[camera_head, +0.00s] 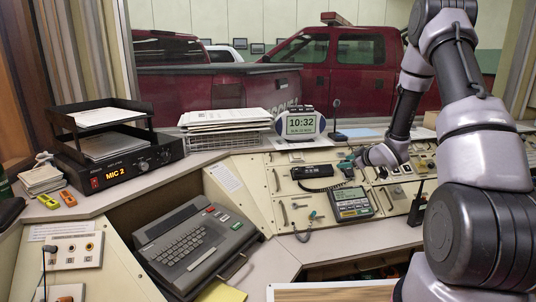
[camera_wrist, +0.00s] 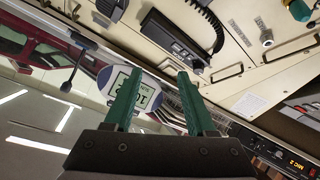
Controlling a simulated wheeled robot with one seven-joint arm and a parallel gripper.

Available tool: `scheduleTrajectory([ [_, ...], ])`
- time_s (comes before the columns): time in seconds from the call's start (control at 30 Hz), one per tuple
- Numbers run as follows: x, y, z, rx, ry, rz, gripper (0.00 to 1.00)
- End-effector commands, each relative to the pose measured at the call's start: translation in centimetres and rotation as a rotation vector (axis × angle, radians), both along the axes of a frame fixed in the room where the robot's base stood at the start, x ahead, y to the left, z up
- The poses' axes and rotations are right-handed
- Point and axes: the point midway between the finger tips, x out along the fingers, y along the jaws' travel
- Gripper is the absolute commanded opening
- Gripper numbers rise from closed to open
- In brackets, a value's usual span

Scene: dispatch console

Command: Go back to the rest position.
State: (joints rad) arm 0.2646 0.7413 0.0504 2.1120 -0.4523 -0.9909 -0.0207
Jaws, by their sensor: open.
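My arm reaches in from the right in the head view, over the sloped console (camera_head: 258,185). My gripper (camera_head: 348,166) is in front of the console's upper right part, near a black handset (camera_head: 312,171). In the wrist view, my gripper (camera_wrist: 160,95) shows two green fingers spread apart with nothing between them. A digital clock reading 10:32 (camera_wrist: 146,92) is seen beyond the fingers. The handset with its coiled cord (camera_wrist: 175,38) is also in the wrist view, apart from the fingers.
A phone-like keypad unit (camera_head: 352,203), a black handheld radio (camera_head: 417,205) and a grey keyboard unit (camera_head: 193,243) sit on the console. The clock (camera_head: 300,124) and paper stack (camera_head: 225,118) stand behind. A black tray stack (camera_head: 103,122) is at left. Red trucks are beyond the window.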

Motion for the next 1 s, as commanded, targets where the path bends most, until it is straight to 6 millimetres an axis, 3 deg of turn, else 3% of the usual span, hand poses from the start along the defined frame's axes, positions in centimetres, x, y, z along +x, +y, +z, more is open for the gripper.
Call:
scheduleTrajectory([
  [0.03, 0.1, -0.5, 3.0, -0.012, 0.01, -0.05, 0.56],
  [0.27, -2.9, -2.5, 13.2, 0.002, 0.105, -0.304, 0.56],
  [0.5, -10.2, -2.6, 21.9, 0.109, 0.211, -0.54, 0.56],
  [0.73, -19.9, -0.8, 27.4, 0.286, 0.335, -0.711, 0.56],
  [1.0, -32.4, 3.5, 30.2, 0.533, 0.526, -0.806, 0.56],
])
